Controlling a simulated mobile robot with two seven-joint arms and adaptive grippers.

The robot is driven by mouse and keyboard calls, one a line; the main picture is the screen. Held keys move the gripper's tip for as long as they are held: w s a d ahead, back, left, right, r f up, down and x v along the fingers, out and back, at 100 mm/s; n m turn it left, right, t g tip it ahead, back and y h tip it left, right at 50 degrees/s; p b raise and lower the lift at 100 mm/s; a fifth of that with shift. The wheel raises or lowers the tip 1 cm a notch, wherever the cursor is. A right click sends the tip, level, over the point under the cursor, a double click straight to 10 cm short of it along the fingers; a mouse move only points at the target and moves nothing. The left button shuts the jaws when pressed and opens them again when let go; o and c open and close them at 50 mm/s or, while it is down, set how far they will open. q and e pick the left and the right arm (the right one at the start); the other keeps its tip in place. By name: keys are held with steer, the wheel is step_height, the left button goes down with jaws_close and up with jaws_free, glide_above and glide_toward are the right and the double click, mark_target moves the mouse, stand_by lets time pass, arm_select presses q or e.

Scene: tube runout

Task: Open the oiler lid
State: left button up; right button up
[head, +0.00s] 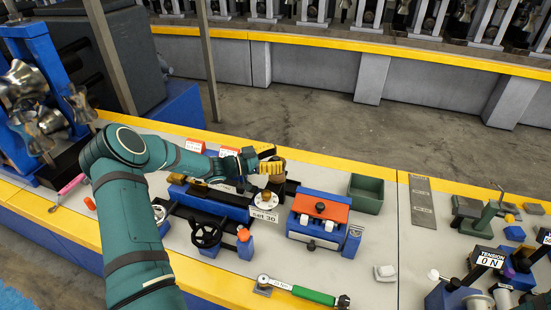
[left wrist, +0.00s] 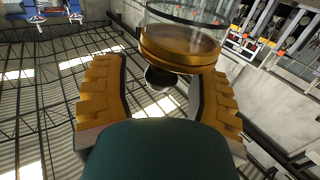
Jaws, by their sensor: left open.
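The oiler shows in the left wrist view as a clear glass cup with a brass lid (left wrist: 180,48) and a small dark round knob. My left gripper (left wrist: 158,100) is open, with one yellow ridged finger on each side of the knob. The brass lid is just beyond the fingertips, and I see no grip on it. In the head view my left gripper (head: 268,166) is above the blue machine, behind the "Set 30" label, and largely covers the oiler there. My right gripper is not in view.
An orange-topped blue unit (head: 318,208) and a green bin (head: 366,193) stand to the right of the left gripper. A black handwheel (head: 207,233) stands in front. A green-handled wrench (head: 305,292) lies at the front edge. The bench around the white block (head: 385,272) is mostly clear.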

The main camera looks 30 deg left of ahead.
arm_select(q)
jaws_close()
steer(key=shift+r, duration=0.15)
steer(key=n+g, duration=0.1)
steer(key=w+r+n+g+y, duration=0.1)
steer(key=shift+w+a+n, duration=0.15)
steer(key=shift+n, duration=0.15)
steer(key=shift+w+a+r+n+g+y+p, duration=0.15)
steer(key=shift+w+r+n+g, duration=0.1)
steer(key=shift+w+n+g, duration=0.25)
steer(key=shift+w+r+n+g+y+p, duration=0.15)
steer(key=shift+w+r+n+g, duration=0.1)
steer(key=shift+n+g, duration=0.35)
steer(key=shift+w+a+f+n+g+p, duration=0.2)
steer(key=shift+w+n+g+p, duration=0.1)
steer(key=shift+w+n+g, duration=0.55)
steer(key=shift+w+a+f+n+g+p, duration=0.15)
steer(key=shift+w+n+g+p, duration=0.3)
steer(key=shift+n+g, duration=0.7)
steer(key=shift+w+a+f+n+g+p, duration=0.2)
steer(key=shift+w+n+g, duration=0.55)
steer(key=shift+g, duration=0.45)
steer(key=shift+f, duration=0.1)
